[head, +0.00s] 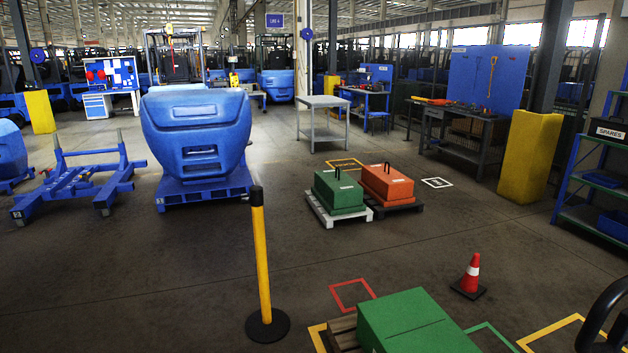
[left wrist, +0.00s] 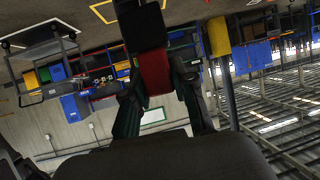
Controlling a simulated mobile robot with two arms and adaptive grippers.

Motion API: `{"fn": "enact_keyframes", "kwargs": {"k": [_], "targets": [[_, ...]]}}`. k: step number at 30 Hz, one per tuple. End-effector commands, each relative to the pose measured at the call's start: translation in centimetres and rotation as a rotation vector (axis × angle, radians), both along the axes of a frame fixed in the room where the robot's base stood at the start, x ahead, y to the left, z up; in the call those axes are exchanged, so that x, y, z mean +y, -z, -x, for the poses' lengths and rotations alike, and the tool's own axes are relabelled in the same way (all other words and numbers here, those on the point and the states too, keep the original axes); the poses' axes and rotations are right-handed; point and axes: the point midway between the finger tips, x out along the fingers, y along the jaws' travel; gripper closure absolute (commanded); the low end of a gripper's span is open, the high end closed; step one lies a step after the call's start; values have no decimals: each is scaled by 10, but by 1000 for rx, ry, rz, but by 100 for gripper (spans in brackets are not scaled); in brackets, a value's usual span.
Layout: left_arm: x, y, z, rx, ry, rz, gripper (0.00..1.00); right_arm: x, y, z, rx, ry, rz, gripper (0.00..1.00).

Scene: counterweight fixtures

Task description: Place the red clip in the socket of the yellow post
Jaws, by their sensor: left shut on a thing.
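The yellow post (head: 263,260) stands upright on a round black base in the head view, left of centre. Its top is a black cap (head: 257,196); the socket's opening cannot be made out. In the left wrist view my left gripper (left wrist: 157,76) is shut on the red clip (left wrist: 154,70), with one dark finger on each side of it. A dark block (left wrist: 140,26) adjoins the clip's upper end in the picture. The post cannot be made out in this view. The head view shows neither gripper.
A green block (head: 415,322) and a traffic cone (head: 473,272) are right of the post. Behind are a blue counterweight (head: 196,130) on a blue pallet and green and orange boxes (head: 388,183) on pallets.

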Motion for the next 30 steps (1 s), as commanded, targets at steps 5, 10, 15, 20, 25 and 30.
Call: {"fn": "enact_keyframes", "kwargs": {"k": [5,10,15,20,25,30], "targets": [[56,-8,24,3,-88,-1,100,1,0,0,0,0,-1,60],[82,-14,38,1,-126,0,100,1,0,0,0,0,-2,60],[88,-16,41,-2,-132,-8,100,1,0,0,0,0,-1,60],[88,-16,41,-1,-133,-5,100,1,0,0,0,0,-1,60],[84,-5,37,4,-189,1,100,1,0,0,0,0,-1,60],[77,24,27,13,-366,-3,100,0,0,0,0,0,0,60]]}}
